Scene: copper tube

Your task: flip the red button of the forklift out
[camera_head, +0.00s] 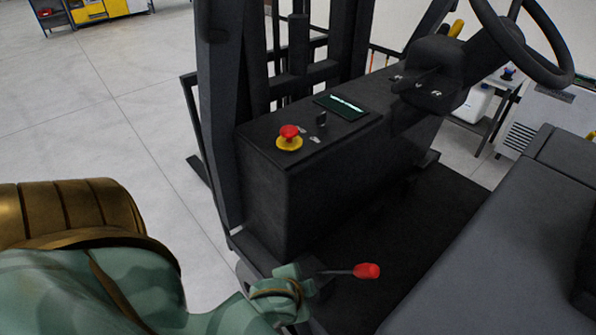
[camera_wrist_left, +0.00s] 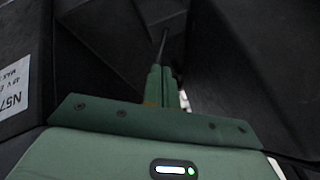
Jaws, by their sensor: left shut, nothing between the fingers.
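The red button (camera_head: 289,131) is a mushroom-shaped knob on a yellow round base, on top of the forklift's dark console (camera_head: 340,125). It stands upright; I cannot tell whether it is pressed in or out. My left arm comes in from the lower left, with its wrist low in front of the console, well below and apart from the button. My left gripper shows in the left wrist view (camera_wrist_left: 161,72), its green fingers shut with nothing between them. The button is not visible in that view. My right gripper is not in view.
A lever with a red knob (camera_head: 367,271) sticks out beside my left wrist. A thin rod (camera_wrist_left: 162,42) shows beyond the fingertips. The steering wheel (camera_head: 525,45), seat (camera_head: 500,250) and dark mast (camera_head: 225,110) surround the console. Open floor lies left.

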